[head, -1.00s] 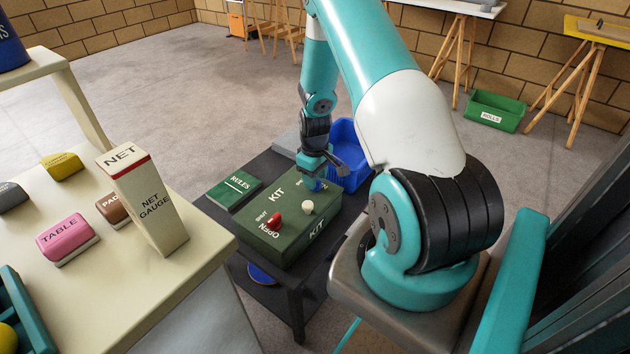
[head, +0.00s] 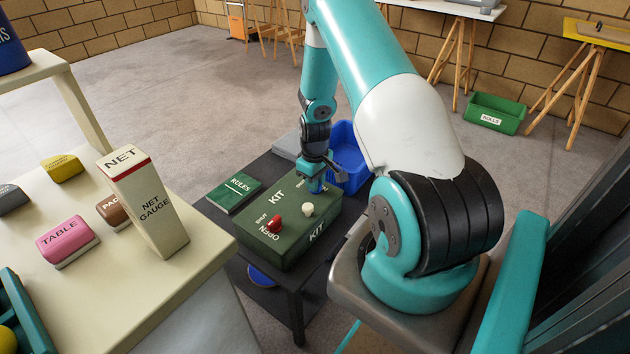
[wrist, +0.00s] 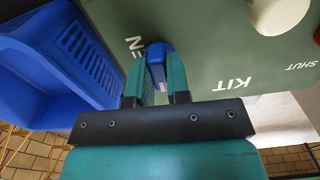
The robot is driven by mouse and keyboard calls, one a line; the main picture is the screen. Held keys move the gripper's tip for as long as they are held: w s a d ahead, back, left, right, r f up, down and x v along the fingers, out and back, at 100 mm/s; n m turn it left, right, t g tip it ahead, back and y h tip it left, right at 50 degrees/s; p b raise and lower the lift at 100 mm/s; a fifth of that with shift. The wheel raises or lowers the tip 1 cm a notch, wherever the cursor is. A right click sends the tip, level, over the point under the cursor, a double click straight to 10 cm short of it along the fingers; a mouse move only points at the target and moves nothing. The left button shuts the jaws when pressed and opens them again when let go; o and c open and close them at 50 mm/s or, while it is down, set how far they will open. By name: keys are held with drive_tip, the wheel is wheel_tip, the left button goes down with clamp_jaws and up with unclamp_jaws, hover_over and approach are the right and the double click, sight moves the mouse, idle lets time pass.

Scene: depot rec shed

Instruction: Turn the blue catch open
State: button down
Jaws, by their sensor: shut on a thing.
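The green kit box (head: 288,233) sits on a low dark table. On its top are a red catch (head: 274,223) and a white knob-like catch (head: 308,209), with SHUT and OPEN lettering. The blue catch (head: 317,187) is at the far right of the lid, mostly hidden by my gripper (head: 318,180). In the wrist view, the blue catch (wrist: 156,56) stands between the two teal fingers of my gripper (wrist: 155,80), which are shut on it. The lid lettering near it is partly covered by the fingers.
A blue bin (head: 347,160) stands right behind the box, close to my gripper; it also shows in the wrist view (wrist: 50,60). A green rules book (head: 234,193) lies left of the box. A cream table (head: 190,270) with a tall net gauge box (head: 146,205) is at the left.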

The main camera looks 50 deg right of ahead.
drive_tip(key=m+p, duration=0.1)
drive_tip(key=m, duration=0.3)
drive_tip(key=shift+r+m, duration=0.1)
drive_tip(key=shift+m, duration=0.2)
drive_tip(key=m+p, duration=0.1)
drive_tip(key=m, duration=0.3)
drive_tip(key=shift+m, duration=0.3)
drive_tip(key=m+p, duration=0.1)
drive_tip(key=m, duration=0.3)
drive_tip(key=shift+m+p, duration=0.45)
drive_tip(key=shift+m, duration=1.65)
drive_tip(key=c, duration=1.1)
unclamp_jaws()
wheel_tip(320, 180, up, 17)
drive_tip(key=shift+r+p, duration=0.15)
drive_tip(key=shift+p, duration=0.75)
